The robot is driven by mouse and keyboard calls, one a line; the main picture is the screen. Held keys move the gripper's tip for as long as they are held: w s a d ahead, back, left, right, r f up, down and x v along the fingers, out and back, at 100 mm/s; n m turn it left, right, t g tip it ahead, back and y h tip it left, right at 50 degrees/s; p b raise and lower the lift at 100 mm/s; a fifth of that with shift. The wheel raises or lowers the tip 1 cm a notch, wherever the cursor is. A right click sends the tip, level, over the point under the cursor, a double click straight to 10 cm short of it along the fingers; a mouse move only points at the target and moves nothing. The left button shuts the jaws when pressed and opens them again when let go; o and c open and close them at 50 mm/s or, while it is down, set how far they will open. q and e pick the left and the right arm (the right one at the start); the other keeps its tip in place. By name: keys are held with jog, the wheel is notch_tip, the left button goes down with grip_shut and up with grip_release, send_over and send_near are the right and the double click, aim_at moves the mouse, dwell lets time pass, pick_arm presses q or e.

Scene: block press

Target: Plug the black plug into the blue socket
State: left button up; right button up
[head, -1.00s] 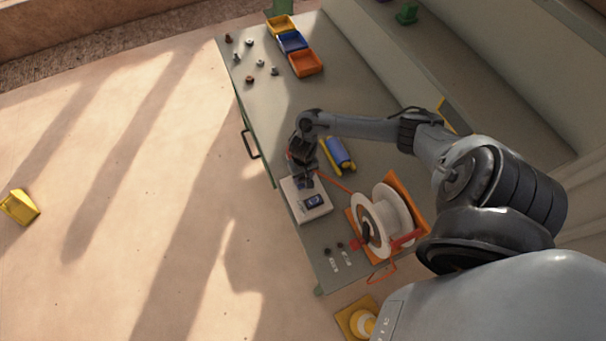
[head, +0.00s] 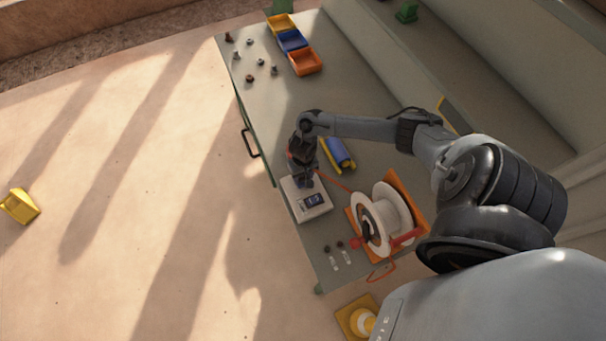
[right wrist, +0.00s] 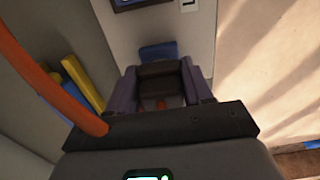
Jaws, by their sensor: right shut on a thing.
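The blue socket (right wrist: 158,51) shows just beyond the plug on the white box. The plug's front end lies close to the socket; I cannot tell whether it is inside. In the head view the gripper largely hides plug and socket. My left gripper is not in view.
A cable reel (head: 383,222) stands on an orange base right of the box. A blue and yellow item (head: 338,154) lies behind it. Yellow, blue and orange bins (head: 306,62) and several small parts sit at the far end. The table's middle is clear.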

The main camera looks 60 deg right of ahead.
jog(key=shift+f, duration=0.3)
jog(key=o, duration=1)
jog(key=shift+o, duration=0.2)
notch_tip(320, 180, up, 10)
jog(key=shift+f+p, duration=0.1)
jog(key=shift+p, duration=0.7)
jog(key=shift+r, duration=0.55)
